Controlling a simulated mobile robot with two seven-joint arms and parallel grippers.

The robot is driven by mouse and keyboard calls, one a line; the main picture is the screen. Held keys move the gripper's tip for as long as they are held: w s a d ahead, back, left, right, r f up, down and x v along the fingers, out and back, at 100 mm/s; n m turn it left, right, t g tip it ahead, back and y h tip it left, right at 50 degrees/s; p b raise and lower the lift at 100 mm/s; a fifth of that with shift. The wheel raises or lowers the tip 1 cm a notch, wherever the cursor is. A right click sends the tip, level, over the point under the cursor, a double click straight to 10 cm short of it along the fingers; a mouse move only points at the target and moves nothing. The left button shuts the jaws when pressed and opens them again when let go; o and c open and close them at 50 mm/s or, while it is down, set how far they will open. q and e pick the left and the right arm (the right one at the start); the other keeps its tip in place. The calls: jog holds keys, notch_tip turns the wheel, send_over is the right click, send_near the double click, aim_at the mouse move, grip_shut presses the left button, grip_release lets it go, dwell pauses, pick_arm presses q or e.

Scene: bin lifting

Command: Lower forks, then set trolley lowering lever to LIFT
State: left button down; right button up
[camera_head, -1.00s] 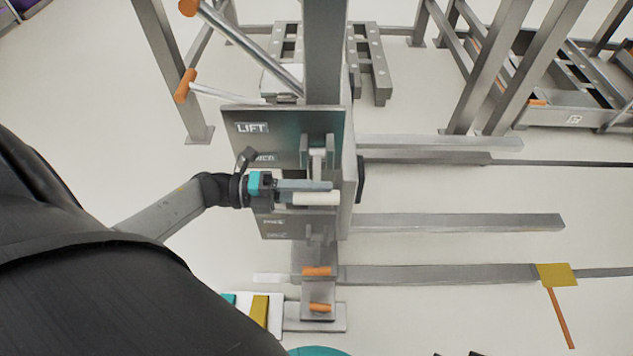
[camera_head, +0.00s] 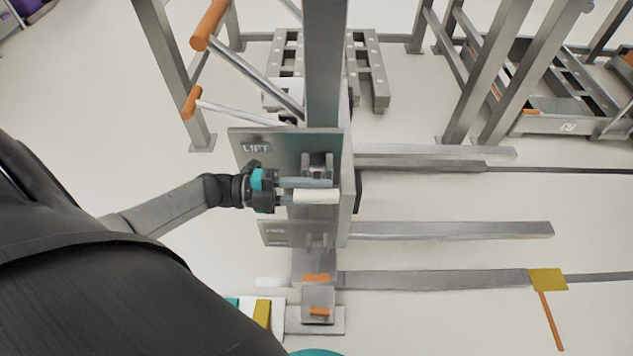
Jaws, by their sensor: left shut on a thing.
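The trolley's grey lever panel (camera_head: 290,142) stands in the middle, with a LIFT label (camera_head: 256,148) at its upper left. The lowering lever has a pale cylindrical handle (camera_head: 322,198) in front of the panel. My left gripper (camera_head: 334,190) reaches in from the left and is shut on this handle; its fingers partly hide it. My right gripper is not in view.
Orange-gripped bars (camera_head: 210,25) rise at upper left, above my left arm. A vertical grey mast (camera_head: 324,70) stands behind the panel. Grey frames (camera_head: 490,80) fill the upper right.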

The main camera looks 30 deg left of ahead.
pick_arm(q)
jog(key=shift+r, duration=0.15)
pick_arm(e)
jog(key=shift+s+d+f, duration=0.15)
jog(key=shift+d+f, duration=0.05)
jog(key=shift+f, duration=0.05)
pick_arm(q)
jog(key=c, duration=0.6)
grip_release()
jog(key=v, duration=1.5)
jog(key=shift+a, duration=0.15)
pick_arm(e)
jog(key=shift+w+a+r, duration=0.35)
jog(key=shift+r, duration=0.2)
